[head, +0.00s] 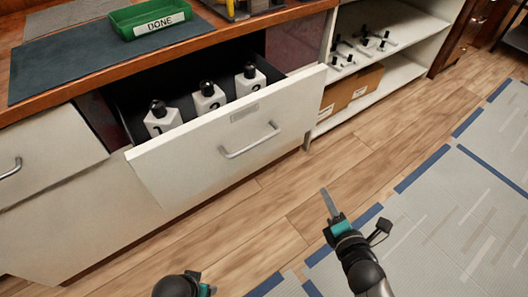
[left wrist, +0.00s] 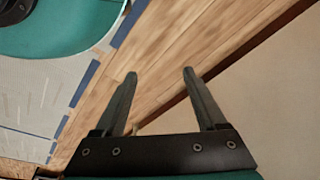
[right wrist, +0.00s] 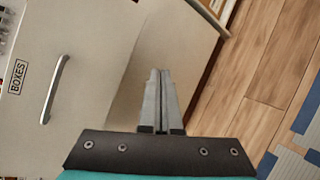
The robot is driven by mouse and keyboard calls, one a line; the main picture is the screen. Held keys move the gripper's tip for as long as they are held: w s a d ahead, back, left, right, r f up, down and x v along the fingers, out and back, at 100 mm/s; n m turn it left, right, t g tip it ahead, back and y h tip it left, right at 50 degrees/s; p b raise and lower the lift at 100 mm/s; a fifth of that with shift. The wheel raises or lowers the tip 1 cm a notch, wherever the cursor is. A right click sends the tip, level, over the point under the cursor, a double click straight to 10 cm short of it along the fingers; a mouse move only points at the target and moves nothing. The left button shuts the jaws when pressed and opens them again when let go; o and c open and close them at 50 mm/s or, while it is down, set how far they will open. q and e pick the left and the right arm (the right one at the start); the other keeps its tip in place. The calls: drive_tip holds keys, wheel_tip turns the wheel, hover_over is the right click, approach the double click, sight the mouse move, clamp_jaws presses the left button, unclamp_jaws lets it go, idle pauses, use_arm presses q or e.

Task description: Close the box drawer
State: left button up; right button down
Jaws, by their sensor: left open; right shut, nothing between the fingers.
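The box drawer (head: 225,142) is a white drawer pulled out from the cabinet. It has a silver bar handle (head: 250,142) and a small label. In the right wrist view its front reads BOXES (right wrist: 17,77). White numbered blocks with black knobs (head: 209,97) stand inside it. My right gripper (head: 328,200) is shut and empty, over the floor in front and to the right of the drawer, apart from it. My left gripper (left wrist: 158,75) is open and empty in the left wrist view. In the head view only part of the left arm shows at the bottom, its fingers hidden.
A green bin marked DONE (head: 150,18) stands on a dark mat (head: 65,62) on the wooden counter. An open shelf (head: 375,85) with black-knobbed parts and cardboard boxes is to the right of the drawer. The wooden floor (head: 270,210) in front is clear.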

sight(263, 149)
drive_tip(key=s+a+r+n+y, duration=0.1)
drive_tip(key=a+r+n+y, duration=0.7)
drive_tip(key=n, duration=1)
use_arm(q)
drive_tip(key=shift+w+d+r+b, duration=0.15)
drive_tip(key=shift+w+r+b, duration=0.35)
drive_tip(key=shift+r, duration=0.4)
drive_tip(key=shift+w+d+r+b, duration=0.15)
drive_tip(key=shift+w+r+b, duration=0.3)
drive_tip(key=shift+r, duration=0.45)
use_arm(e)
drive_tip(key=shift+x, duration=6.6)
drive_tip(key=shift+w+f, duration=0.1)
drive_tip(key=shift+f, duration=0.05)
